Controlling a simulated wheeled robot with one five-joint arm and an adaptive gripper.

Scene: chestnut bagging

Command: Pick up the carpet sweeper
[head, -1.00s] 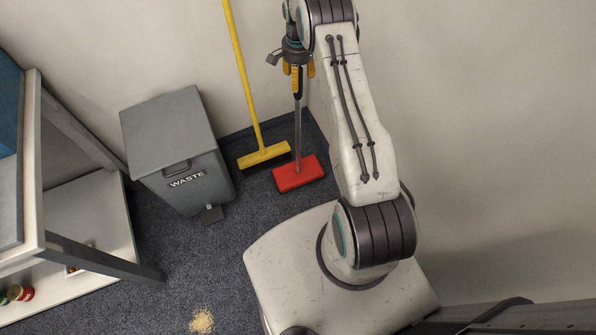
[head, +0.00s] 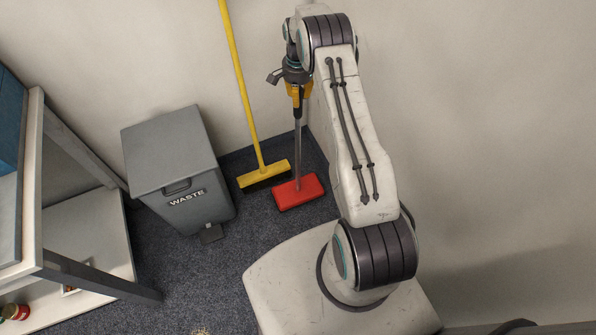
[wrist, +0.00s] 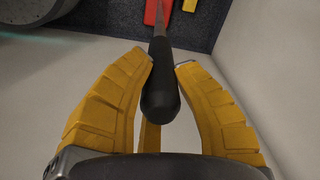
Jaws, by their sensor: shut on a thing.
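The carpet sweeper has a flat red head (head: 298,192) on the floor in the corner, a thin grey pole and a black handle. The pole stands nearly upright in the head view. My gripper (head: 298,97), with yellow fingers, is around the top of the sweeper. In the wrist view, the black handle (wrist: 160,90) lies between the fingertips of my gripper (wrist: 163,66), which are shut on it. Part of the red head shows at the top of that view.
A yellow broom (head: 264,176) leans on the wall just left of the sweeper, its head close to the red one. A grey waste bin (head: 175,150) stands further left. A shelf unit (head: 100,280) is at the left edge. Walls close off the corner.

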